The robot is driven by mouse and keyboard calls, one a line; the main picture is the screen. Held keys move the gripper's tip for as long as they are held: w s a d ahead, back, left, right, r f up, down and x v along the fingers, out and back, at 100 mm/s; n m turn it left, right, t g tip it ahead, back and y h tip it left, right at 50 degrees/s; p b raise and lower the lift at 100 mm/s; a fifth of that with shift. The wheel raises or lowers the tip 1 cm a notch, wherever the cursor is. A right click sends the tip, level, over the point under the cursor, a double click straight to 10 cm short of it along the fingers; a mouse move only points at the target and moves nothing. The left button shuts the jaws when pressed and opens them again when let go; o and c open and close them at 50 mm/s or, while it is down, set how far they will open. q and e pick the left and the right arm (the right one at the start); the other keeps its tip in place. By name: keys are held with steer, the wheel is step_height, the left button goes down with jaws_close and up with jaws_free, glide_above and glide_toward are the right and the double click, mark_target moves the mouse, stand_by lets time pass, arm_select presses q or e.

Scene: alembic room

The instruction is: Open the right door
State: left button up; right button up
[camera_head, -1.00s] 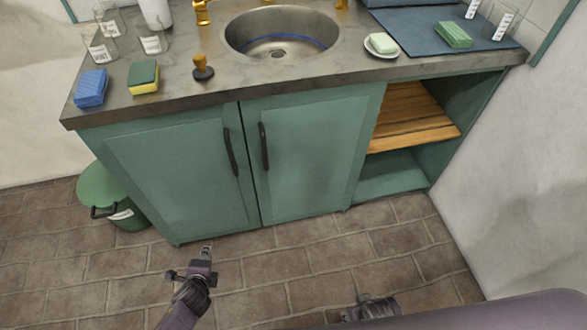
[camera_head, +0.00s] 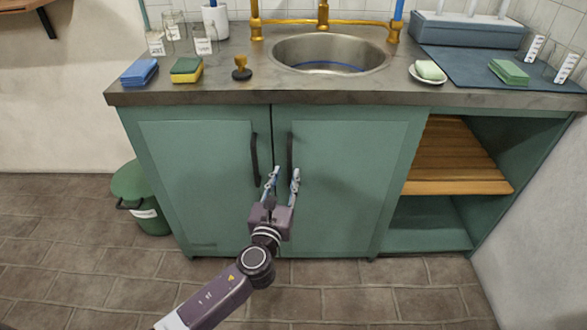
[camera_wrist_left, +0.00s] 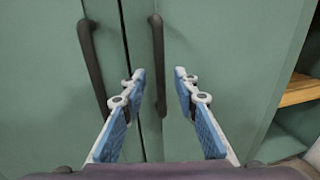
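The right door (camera_head: 345,185) of the green cabinet is shut, with a dark vertical handle (camera_head: 289,155) near its left edge. The left door (camera_head: 200,180) is also shut, and its handle (camera_head: 255,160) is beside the gap. My left gripper (camera_head: 283,178) is open in front of the doors, at the lower part of the right handle. In the left wrist view its blue-padded fingers (camera_wrist_left: 159,76) are spread, and the right door's handle (camera_wrist_left: 159,60) appears between their tips. I cannot tell whether they touch it. My right gripper is not in view.
The countertop (camera_head: 330,94) above holds a sink (camera_head: 330,52), sponges (camera_head: 140,72) and a stamp-like object (camera_head: 241,68). A green bin (camera_head: 140,195) stands left of the cabinet. Open shelves (camera_head: 455,160) are at the right. The brick floor in front is clear.

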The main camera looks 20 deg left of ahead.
mark_target(289, 167)
arm_select(q)
steer(key=w, duration=0.5)
steer(key=shift+w+a+b, duration=0.1)
steer(key=shift+a+b, duration=0.15)
steer(key=shift+b, duration=0.15)
jaws_close()
